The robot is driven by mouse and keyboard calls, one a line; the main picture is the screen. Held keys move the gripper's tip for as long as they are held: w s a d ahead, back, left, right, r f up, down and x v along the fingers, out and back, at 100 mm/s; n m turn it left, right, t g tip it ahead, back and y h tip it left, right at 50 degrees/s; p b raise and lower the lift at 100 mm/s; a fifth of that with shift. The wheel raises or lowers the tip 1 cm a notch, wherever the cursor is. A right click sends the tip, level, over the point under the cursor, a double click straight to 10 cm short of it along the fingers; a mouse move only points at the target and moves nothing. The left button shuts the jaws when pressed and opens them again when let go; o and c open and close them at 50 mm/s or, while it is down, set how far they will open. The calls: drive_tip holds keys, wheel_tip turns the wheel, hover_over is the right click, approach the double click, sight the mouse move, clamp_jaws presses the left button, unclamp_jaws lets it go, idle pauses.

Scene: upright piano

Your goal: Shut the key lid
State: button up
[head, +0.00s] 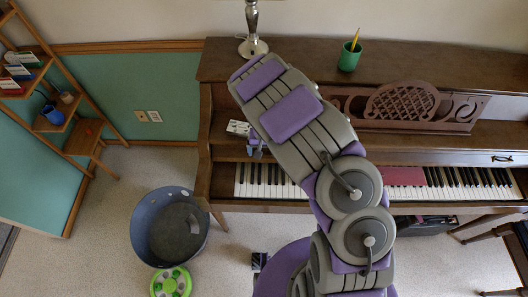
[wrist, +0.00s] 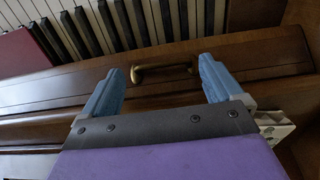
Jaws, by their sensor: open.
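The key lid (head: 462,150) of the brown upright piano is open, and the keys (head: 462,178) are bare. One brass handle (head: 502,158) shows on the lid at the right in the head view. In the wrist view a brass handle (wrist: 163,69) sits on the wooden lid (wrist: 60,95), between the fingertips in the picture. My gripper (wrist: 162,72) is open, with a blue finger on each side of that handle. I cannot tell how far it is from the lid. In the head view my gripper (head: 255,149) is above the left keys, and my arm hides part of the lid.
A flat red thing (head: 402,176) lies by the keys; it also shows in the wrist view (wrist: 28,50). A green cup (head: 350,57) and a lamp base (head: 253,46) stand on the piano top. A blue-grey bin (head: 145,228) stands on the floor at left.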

drive_tip(key=shift+a+f, duration=0.2)
drive_tip(key=shift+f, duration=0.4)
drive_tip(key=shift+d, duration=0.1)
drive_tip(key=shift+d, duration=0.15)
drive_tip(key=shift+c, duration=1.1)
drive_tip(key=c, duration=1)
drive_tip(key=shift+c, duration=0.2)
